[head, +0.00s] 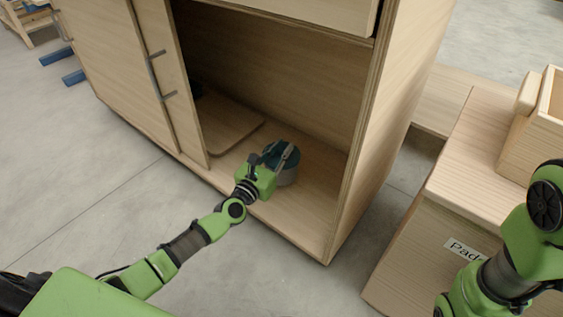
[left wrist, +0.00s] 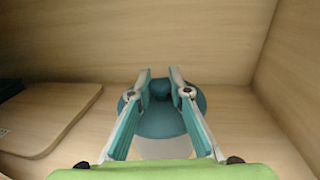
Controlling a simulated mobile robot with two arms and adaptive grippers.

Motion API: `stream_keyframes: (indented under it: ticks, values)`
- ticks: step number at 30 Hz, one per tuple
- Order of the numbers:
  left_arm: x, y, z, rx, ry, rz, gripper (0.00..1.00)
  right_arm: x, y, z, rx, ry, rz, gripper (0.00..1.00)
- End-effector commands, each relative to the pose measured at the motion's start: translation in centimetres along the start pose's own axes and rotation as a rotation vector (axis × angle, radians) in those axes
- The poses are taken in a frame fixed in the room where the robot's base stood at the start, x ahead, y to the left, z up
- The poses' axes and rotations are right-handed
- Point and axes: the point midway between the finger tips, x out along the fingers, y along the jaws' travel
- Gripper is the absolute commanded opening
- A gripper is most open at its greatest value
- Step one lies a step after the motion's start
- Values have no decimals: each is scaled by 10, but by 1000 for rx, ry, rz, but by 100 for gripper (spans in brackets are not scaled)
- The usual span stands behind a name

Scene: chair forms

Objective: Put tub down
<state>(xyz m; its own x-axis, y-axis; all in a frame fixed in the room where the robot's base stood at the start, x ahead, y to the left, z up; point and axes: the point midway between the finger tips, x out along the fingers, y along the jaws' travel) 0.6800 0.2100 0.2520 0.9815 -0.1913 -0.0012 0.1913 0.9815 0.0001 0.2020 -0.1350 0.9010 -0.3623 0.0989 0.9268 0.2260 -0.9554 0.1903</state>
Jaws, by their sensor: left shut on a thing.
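The tub (head: 288,170) has a teal lid and a pale body, and it is inside the open wooden cabinet near the front of its floor. In the left wrist view the tub (left wrist: 165,150) is upright, with its lid knob between the fingers. My left gripper (head: 279,155) reaches into the cabinet and is shut on the tub; its fingers also show in the left wrist view (left wrist: 160,90). Whether the tub's base touches the cabinet floor (head: 305,213) is hard to tell. My right arm shows at the lower right, but its gripper is out of view.
A flat wooden board (head: 226,128) lies on the cabinet floor left of the tub, with a dark object (left wrist: 10,88) behind it. The cabinet's right wall (head: 385,120) stands close by; a sliding door (head: 125,70) covers the left. A wooden box (head: 540,140) sits on a labelled unit at right.

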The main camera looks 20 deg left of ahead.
Motion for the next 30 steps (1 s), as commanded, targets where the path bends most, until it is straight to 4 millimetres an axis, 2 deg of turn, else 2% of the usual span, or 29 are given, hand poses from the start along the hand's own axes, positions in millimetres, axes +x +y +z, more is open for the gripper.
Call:
stream_keyframes:
  ticks: [5,12,25,26,27,30]
  values:
    - [7,4,-10,1,-3,1,0,-12,-2,-4,0,0,0,24]
    - [8,4,-38,1,-4,1,0,-36,-8,-13,0,-1,0,24]
    - [8,4,-42,-1,-3,1,0,-40,-8,-14,0,0,-1,24]
    - [7,4,-42,-1,-1,0,23,-39,-8,-14,0,0,-1,24]
    - [7,4,-42,0,-1,0,33,-38,-8,-13,0,0,-1,24]
    - [7,4,-42,0,0,0,35,-38,-8,-13,0,0,-1,24]
